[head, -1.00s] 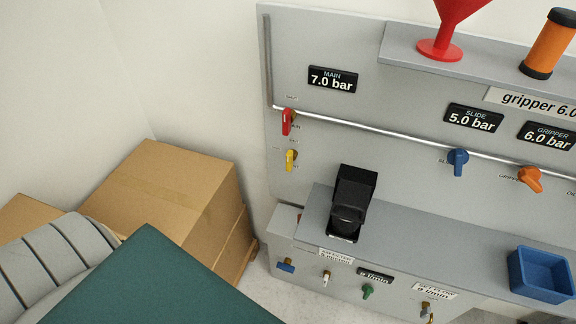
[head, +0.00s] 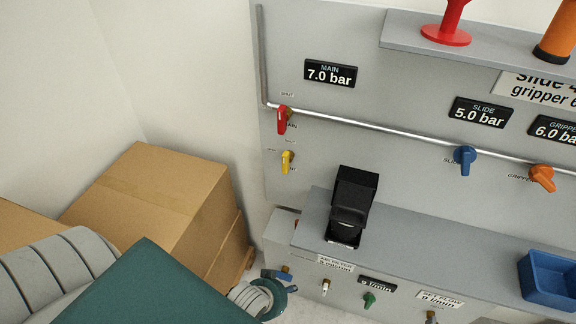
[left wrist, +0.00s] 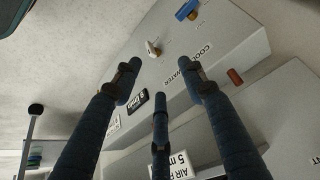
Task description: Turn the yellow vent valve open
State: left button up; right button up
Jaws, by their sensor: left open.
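The yellow vent valve (head: 286,162) is a small lever on the grey panel, below the red main valve (head: 282,120). Its handle stands roughly upright in the head view. My left gripper (head: 280,281) shows only partly at the bottom of the head view, well below the yellow valve and apart from it. In the left wrist view, its blue fingers (left wrist: 160,88) are spread open with nothing between them. The yellow valve does not show in the left wrist view. My right gripper is not in view.
A black device (head: 352,205) stands on the grey ledge (head: 430,240). Below are small valves, including a white one (left wrist: 152,48) and a blue one (left wrist: 187,10). Cardboard boxes (head: 165,200) stand left of the panel. The blue slide valve (head: 465,158) is farther right.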

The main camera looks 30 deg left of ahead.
pick_arm(q)
jog(key=w+a+r+t+b, duration=0.1)
jog(key=w+r, duration=0.2)
jog(key=r, duration=0.4)
jog(key=w+a+r+t+b, duration=0.1)
jog(key=w+r+t, duration=0.15)
jog(key=r, duration=0.55)
jog(key=n+t+y, duration=0.4)
jog(key=t+y, duration=0.1)
jog(key=t, duration=0.3)
send_near(286, 165)
jog(key=p+x, duration=0.1)
jog(key=x, duration=1)
jog(key=shift+w, duration=0.1)
jog(key=shift+c, duration=0.3)
grip_shut()
